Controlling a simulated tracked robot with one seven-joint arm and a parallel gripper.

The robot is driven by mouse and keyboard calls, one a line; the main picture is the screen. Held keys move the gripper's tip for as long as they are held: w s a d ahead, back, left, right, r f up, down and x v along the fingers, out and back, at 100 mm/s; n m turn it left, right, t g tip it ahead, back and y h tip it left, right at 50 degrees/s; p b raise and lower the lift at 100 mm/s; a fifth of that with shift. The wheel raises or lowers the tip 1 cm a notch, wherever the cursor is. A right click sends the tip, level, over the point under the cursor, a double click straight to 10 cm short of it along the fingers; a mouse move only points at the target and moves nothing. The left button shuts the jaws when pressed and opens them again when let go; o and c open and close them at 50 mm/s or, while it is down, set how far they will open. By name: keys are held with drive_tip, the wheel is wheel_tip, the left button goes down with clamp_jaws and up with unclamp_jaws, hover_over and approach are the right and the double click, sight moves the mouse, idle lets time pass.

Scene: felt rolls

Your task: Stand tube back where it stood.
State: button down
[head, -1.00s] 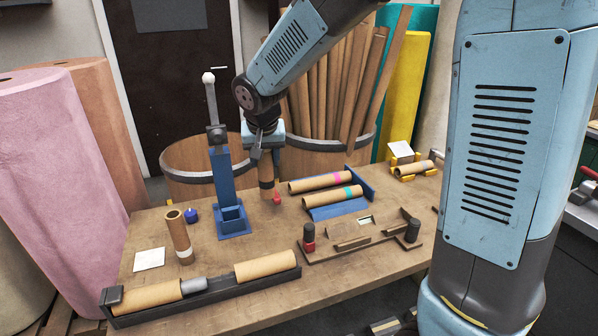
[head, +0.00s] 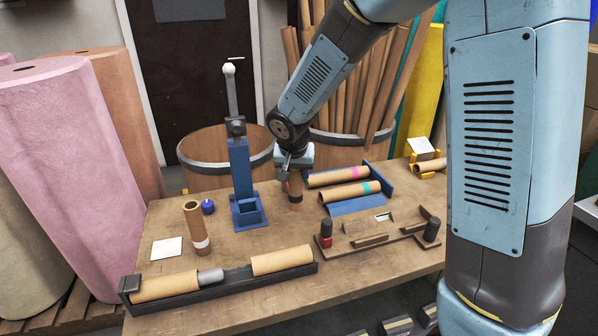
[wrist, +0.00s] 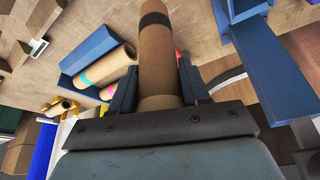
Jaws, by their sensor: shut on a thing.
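My gripper (head: 293,168) is shut on a cardboard tube (head: 296,188) with a black band near its lower end. The tube hangs upright between the blue stand and the blue rack, its lower end at or just above the table; I cannot tell if it touches. In the wrist view the tube (wrist: 159,60) is between both fingers (wrist: 158,85), with the dark band at its far end. Another cardboard tube (head: 196,225) with a white band stands upright at the table's left.
A blue lever stand (head: 242,180) is left of my gripper. A blue rack (head: 354,208) with two lying tubes is close on the right. A black trough (head: 220,286), a wooden fixture (head: 375,232), a white card (head: 167,249) and a blue cap (head: 208,207) lie around. A small red object is partly hidden behind the held tube.

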sight(296, 192)
drive_tip(key=shift+s+f, duration=0.1)
drive_tip(key=shift+f, duration=2.45)
drive_tip(key=shift+f, duration=0.45)
drive_tip(key=shift+c, duration=2.4)
unclamp_jaws()
drive_tip(key=v, duration=1.3)
drive_tip(key=shift+s+r, duration=0.15)
drive_tip(key=shift+r, duration=0.15)
